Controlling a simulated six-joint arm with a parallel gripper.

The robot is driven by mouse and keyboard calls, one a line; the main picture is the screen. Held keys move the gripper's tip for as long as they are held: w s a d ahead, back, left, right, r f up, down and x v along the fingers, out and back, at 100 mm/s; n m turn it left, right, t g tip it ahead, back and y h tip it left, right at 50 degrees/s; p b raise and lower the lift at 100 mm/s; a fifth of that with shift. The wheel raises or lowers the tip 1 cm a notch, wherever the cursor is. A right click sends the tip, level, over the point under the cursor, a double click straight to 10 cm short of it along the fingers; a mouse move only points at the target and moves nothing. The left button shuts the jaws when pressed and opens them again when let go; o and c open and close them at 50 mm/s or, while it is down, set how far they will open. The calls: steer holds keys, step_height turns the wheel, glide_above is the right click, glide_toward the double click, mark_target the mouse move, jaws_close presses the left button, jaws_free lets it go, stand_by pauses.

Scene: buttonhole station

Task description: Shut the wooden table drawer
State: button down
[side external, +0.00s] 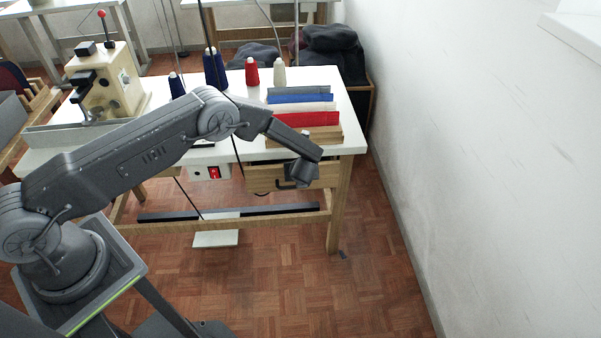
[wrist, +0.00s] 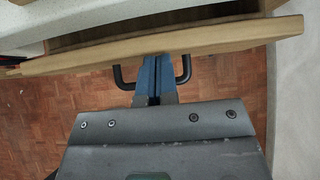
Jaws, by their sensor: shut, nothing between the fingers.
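The wooden drawer (side external: 262,178) hangs under the right end of the white table and stands partly open. In the wrist view, the drawer's front panel (wrist: 100,52) runs across the picture, with a strip of the open inside beyond it. Its black handle (wrist: 121,79) is a bar on the outer face, also seen in the side view (side external: 287,185). My gripper (wrist: 155,62) is shut and empty. Its blue fingers lie between the handle's two ends, close to the panel. I cannot tell whether they touch it. In the side view my gripper (side external: 304,172) covers part of the drawer front.
The white table (side external: 225,140) carries a sewing machine (side external: 105,85), thread cones and a rack of coloured fabric (side external: 305,103). A table leg (side external: 339,205) stands right of the drawer. A white wall (side external: 450,150) is further right.

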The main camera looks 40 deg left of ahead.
steer(key=s+d+f+v, duration=0.1)
steer(key=s+f+v, duration=0.1)
steer(key=v, duration=1)
steer(key=t+y, duration=0.6)
glide_toward(256, 171)
steer(key=x, duration=0.7)
steer(key=shift+w+a, duration=0.2)
